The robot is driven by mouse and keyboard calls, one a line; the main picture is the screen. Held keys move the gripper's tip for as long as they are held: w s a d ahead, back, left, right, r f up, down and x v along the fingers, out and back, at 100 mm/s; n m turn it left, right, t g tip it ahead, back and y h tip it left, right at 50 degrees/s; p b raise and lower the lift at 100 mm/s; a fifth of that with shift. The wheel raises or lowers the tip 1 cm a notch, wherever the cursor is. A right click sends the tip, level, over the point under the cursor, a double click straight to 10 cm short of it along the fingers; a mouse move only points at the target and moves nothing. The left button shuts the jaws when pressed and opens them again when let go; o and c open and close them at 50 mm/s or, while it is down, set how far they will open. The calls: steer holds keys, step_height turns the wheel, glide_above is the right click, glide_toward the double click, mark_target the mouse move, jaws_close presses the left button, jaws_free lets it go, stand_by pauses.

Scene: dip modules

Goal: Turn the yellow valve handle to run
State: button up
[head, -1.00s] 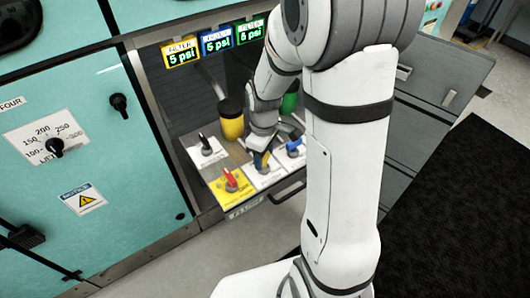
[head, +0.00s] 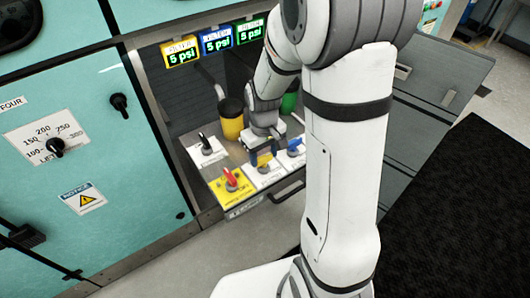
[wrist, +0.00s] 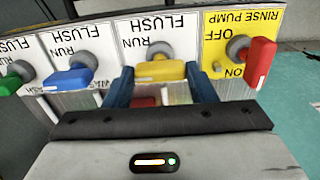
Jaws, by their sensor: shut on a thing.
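The yellow valve handle (wrist: 160,72) sits on a white panel marked FLUSH and RUN (wrist: 160,38). In the wrist view it lies crosswise between the two dark blue fingers of my gripper (wrist: 160,84), which is shut on it. In the head view my gripper (head: 264,150) reaches down over the white panel, and part of the yellow handle (head: 264,160) shows below it. The lettering in the wrist view is upside down. The lower part of the yellow handle's panel is partly hidden by my gripper.
A red handle (wrist: 261,62) on the yellow RINSE PUMP panel stands close on the right in the wrist view. A blue handle (wrist: 68,79) and a green handle (wrist: 10,84) are to the left. A black handle (head: 203,139) stands behind the red one in the head view.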

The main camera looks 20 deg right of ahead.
mark_target(264, 156)
steer(key=shift+w+r, duration=0.1)
steer(key=shift+w, duration=0.05)
steer(key=o, duration=1)
steer(key=shift+r+p, duration=0.6)
steer(key=shift+r, duration=3.25)
steer(key=shift+r, duration=0.1)
steer(key=s+r+m+t+p, duration=0.1)
steer(key=s+r+p, duration=0.1)
steer(key=s+r, duration=0.2)
steer(key=s+r+m+p, duration=0.1)
steer(key=s+r+p, duration=0.2)
steer(key=s+r, duration=0.2)
steer(key=s+r+m+t+p, duration=0.1)
steer(key=s+r+p, duration=0.2)
steer(key=s+r, duration=0.2)
step_height(264, 156, up, 3)
steer(key=shift+d+f+t, duration=0.1)
steer(key=shift+d+t, duration=0.05)
steer(key=shift+t, duration=0.15)
